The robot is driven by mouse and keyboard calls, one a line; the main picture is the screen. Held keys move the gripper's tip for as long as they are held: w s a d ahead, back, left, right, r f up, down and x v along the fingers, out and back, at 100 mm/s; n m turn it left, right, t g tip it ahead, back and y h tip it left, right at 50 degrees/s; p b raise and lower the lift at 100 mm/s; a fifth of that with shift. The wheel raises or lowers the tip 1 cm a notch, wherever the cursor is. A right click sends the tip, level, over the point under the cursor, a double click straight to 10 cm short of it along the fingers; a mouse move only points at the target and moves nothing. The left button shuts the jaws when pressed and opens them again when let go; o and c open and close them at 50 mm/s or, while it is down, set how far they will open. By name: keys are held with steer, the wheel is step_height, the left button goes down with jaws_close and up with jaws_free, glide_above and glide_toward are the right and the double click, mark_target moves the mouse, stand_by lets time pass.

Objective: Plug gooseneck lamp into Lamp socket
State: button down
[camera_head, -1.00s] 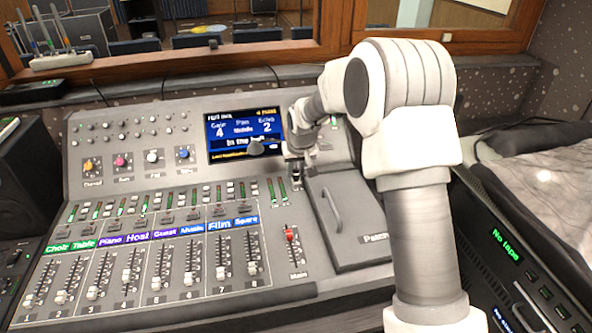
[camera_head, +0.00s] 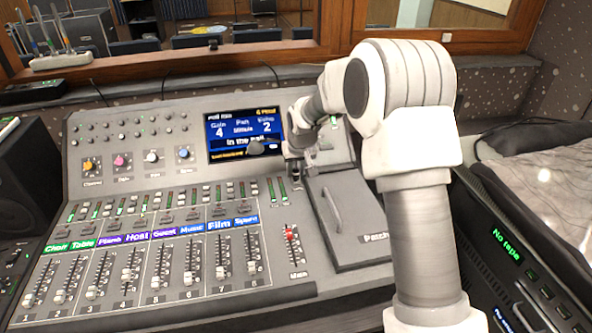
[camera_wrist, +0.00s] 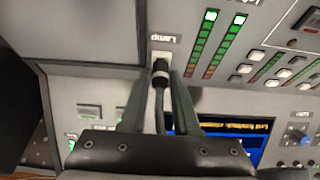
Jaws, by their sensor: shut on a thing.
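My gripper (camera_head: 296,178) is at the upper right of the mixing desk, just right of the screen. In the wrist view my gripper (camera_wrist: 161,78) is shut on the gooseneck lamp (camera_wrist: 160,108), near its plug end. The plug end points at the panel just below the upside-down "Lamp" label, where the Lamp socket (camera_wrist: 161,56) is. Plug and socket meet or nearly meet there; I cannot tell how deep the plug sits. In the head view the dark lamp head (camera_head: 257,147) shows in front of the screen's lower edge.
The lit screen (camera_head: 240,134) is left of my gripper. Green level meters (camera_wrist: 222,45) lie beside the socket. A raised patch cover with a handle (camera_head: 332,211) is at right, the red main fader (camera_head: 290,234) below. Several channel faders fill the lower left.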

steer(key=shift+s+f, duration=0.3)
steer(key=shift+f, duration=0.3)
stand_by(0.5)
steer(key=shift+w+r, duration=0.2)
steer(key=shift+r, duration=0.25)
stand_by(1.9)
steer(key=c, duration=0.6)
jaws_free()
steer(key=shift+d+r, duration=0.1)
